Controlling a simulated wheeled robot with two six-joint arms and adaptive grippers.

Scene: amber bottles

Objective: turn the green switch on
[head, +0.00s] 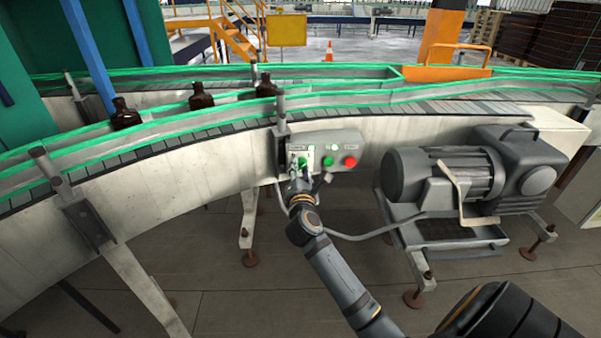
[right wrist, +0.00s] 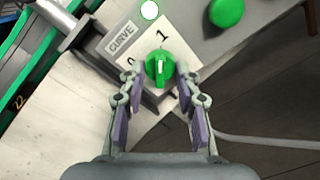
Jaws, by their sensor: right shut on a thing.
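The green switch (right wrist: 158,68) is a rotary knob on a white plate with a 0 and a 1, beside a CURVE label, in the right wrist view. The white mark on the knob points roughly up in the picture, towards the 1. My right gripper (right wrist: 159,78) is shut on the switch, with a fingertip on each side of it. In the head view the right gripper (head: 300,176) reaches the left part of the grey control box (head: 347,142) and partly hides the switch. My left gripper is not in view.
The box also carries a green button (head: 328,161) and a red button (head: 351,161). A grey motor (head: 440,175) stands to its right. The conveyor (head: 225,122) with green rails runs behind, bearing brown bottles (head: 201,97). A cable hangs below the box.

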